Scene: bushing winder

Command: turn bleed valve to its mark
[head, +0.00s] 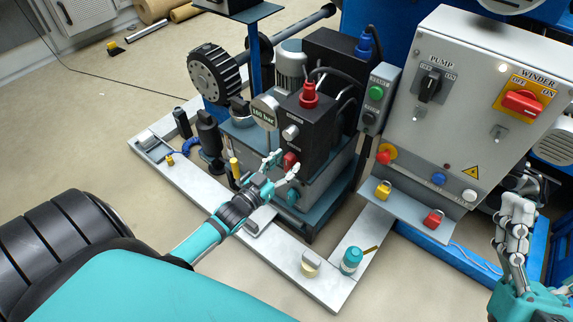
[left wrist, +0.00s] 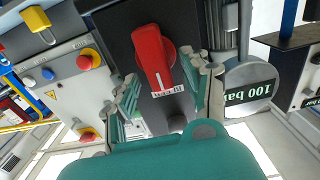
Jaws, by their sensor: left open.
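The bleed valve appears to be the red handle (head: 289,160) on the front of the black block in the head view. In the left wrist view the red handle (left wrist: 154,57) is large, standing near upright in the picture, slightly tilted, with a small white label below it. The label's words are hard to read, and I cannot make out a mark. My left gripper (head: 283,166) is open in front of the handle, with its fingers (left wrist: 163,88) spread to either side of it and apart from it. My right gripper (head: 514,215) is at the right edge.
A 100 bar gauge plate (head: 265,111) stands beside the black block, close to my left gripper. A red-capped fitting (head: 309,96) rises above the block. The grey control cabinet (head: 470,130) is at right. A teal-capped jar (head: 351,260) stands on the pale base frame (head: 330,290).

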